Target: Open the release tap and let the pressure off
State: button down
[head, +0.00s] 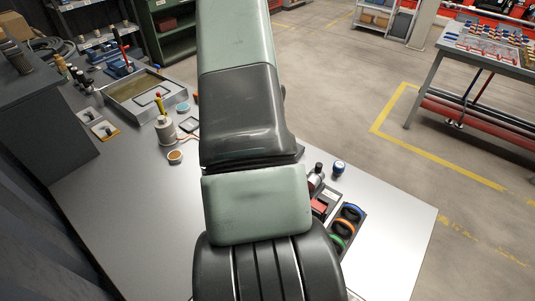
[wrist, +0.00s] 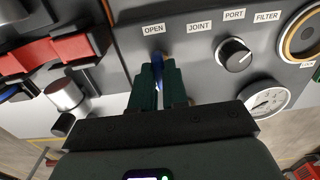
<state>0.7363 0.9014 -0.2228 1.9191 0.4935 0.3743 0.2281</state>
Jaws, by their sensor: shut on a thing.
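In the wrist view my gripper (wrist: 158,84) has its dark green fingers on either side of a narrow blue handle (wrist: 157,66), shut on it. The handle, which looks like the release tap, is on the grey panel (wrist: 187,63) just below a label reading OPEN (wrist: 153,29). Its lower part is hidden between the fingers. A round white gauge (wrist: 266,101) is to the right; its reading is too small to tell. In the head view my arm hides the gripper and the tap.
A black knob (wrist: 233,54) sits right of the fingers, below the PORT label. Red parts (wrist: 65,49) and a silver cylinder (wrist: 64,94) are at left. In the head view, a metal tray (head: 146,92) and small items stand on the bench (head: 110,190), whose front left is clear.

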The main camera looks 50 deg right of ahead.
dwell(0.4)
jog(key=c, duration=1.1)
grip_release()
jog(key=shift+c, duration=0.2)
notch_tip(320, 180, up, 11)
jog(key=shift+f, duration=0.1)
